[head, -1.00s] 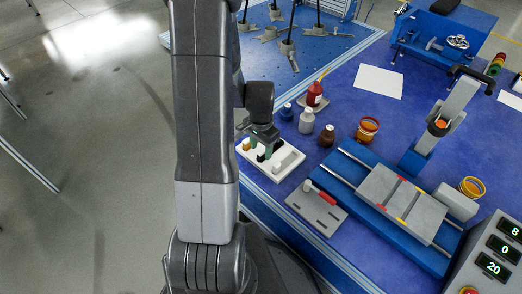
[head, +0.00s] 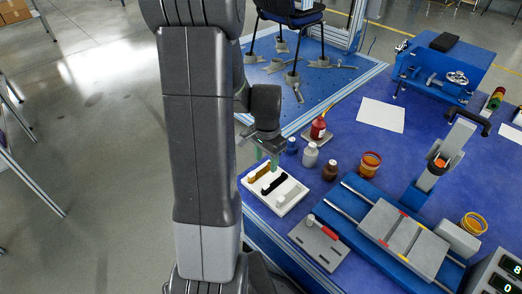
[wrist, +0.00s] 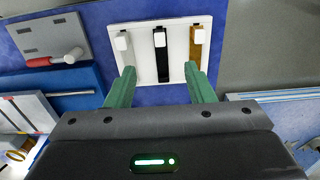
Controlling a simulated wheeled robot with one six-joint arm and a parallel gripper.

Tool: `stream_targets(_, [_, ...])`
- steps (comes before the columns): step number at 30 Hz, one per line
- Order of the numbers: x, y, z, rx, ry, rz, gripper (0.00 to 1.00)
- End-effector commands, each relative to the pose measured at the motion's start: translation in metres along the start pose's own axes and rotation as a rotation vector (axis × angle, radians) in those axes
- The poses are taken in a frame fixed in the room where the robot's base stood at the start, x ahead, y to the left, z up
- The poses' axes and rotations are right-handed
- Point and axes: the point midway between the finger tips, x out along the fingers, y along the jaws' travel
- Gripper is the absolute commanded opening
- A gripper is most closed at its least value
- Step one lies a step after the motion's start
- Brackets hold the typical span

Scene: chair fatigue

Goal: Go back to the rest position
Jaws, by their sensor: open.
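My gripper (wrist: 160,90) shows in the wrist view with its two green fingers spread apart and nothing between them. A white tray (wrist: 180,27) lies beyond the fingertips on the blue table. It holds a grey, a black (wrist: 161,62) and a brown piece (wrist: 198,42) with white ends, side by side. In the head view my gripper (head: 268,160) is partly hidden by my arm and is close to the far left part of the tray (head: 289,203). I cannot tell the exact height of the fingers above it.
A grey plate with a red-handled tool (head: 319,241) lies right of the tray. Several bottles, such as a brown one (head: 330,170), stand behind it. A blue slide rig (head: 350,186) is further right. A chair (head: 290,15) stands on a blue platform at the back.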

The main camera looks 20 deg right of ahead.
Motion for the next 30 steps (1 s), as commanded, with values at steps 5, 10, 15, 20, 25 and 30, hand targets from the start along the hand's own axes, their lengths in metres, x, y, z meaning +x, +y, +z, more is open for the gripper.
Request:
stream_targets(5, [0.014,0.001,0.001,0.0,-0.003,0.002,0.48])
stream_targets(10, [0.045,0.001,0.001,0.0,-0.004,0.003,0.48])
stream_targets(15, [0.079,0.001,0.001,0.0,-0.003,0.003,0.48])
stream_targets(20, [0.11,0.001,0.001,0.0,-0.003,0.003,0.48])
stream_targets(25, [0.133,0.001,0.001,0.0,-0.002,0.002,0.48])
stream_targets(30, [0.133,0.0,0.0,0.0,0.0,0.0,0.48])
